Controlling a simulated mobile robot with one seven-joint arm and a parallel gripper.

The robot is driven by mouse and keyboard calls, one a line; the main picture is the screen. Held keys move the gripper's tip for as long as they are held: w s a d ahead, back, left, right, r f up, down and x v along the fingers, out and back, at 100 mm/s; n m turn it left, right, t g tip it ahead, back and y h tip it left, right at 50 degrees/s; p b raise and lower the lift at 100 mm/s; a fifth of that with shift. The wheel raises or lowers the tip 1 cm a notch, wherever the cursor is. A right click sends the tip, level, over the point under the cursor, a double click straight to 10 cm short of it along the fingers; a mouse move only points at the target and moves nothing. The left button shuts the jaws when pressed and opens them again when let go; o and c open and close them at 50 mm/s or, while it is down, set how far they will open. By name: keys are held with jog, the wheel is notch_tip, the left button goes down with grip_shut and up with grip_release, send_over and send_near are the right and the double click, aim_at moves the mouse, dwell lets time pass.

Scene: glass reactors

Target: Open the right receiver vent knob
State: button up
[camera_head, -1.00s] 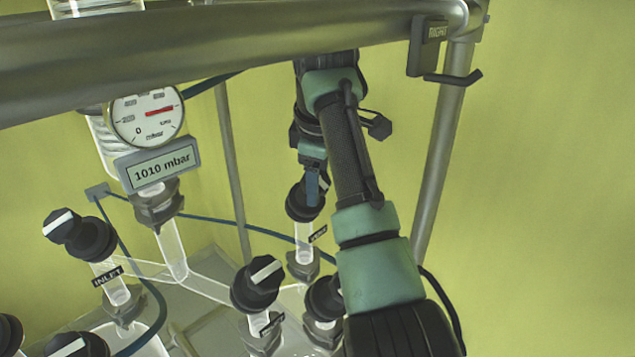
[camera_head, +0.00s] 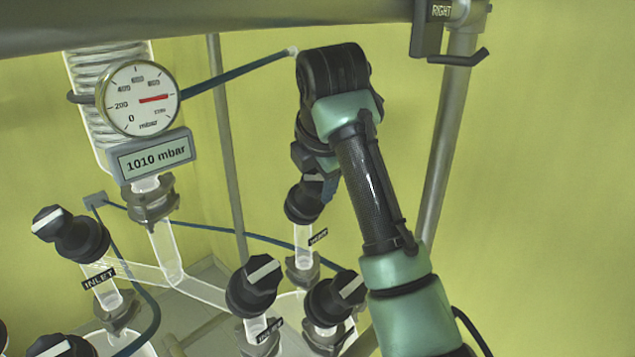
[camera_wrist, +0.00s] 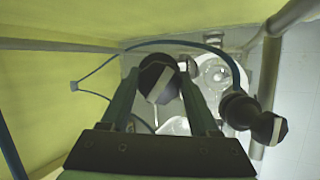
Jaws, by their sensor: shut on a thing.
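The black vent knob (camera_head: 303,203) tops a glass stub on the right side of the glassware, with a small dark label (camera_head: 318,237) beside it, too blurred to read surely. My gripper (camera_head: 320,188) reaches it from above, and the arm partly covers the knob's top. In the wrist view the knob (camera_wrist: 158,72) sits between the two finger tips of my gripper (camera_wrist: 160,84), which are shut on it. A pale mark shows on the knob's top there. How far the knob is turned is hard to tell.
Other black knobs stand close by: the inlet knob (camera_head: 70,232), one at lower centre (camera_head: 254,285) and one right of it (camera_head: 333,298). A pressure gauge (camera_head: 138,98) reads above a 1010 mbar display (camera_head: 153,155). A metal rail (camera_head: 220,22) crosses above; a post (camera_head: 440,160) stands right.

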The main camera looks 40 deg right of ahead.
jog(key=shift+r+n, duration=0.1)
jog(key=shift+n, duration=0.6)
jog(key=o, duration=1.4)
jog(key=shift+b, duration=0.45)
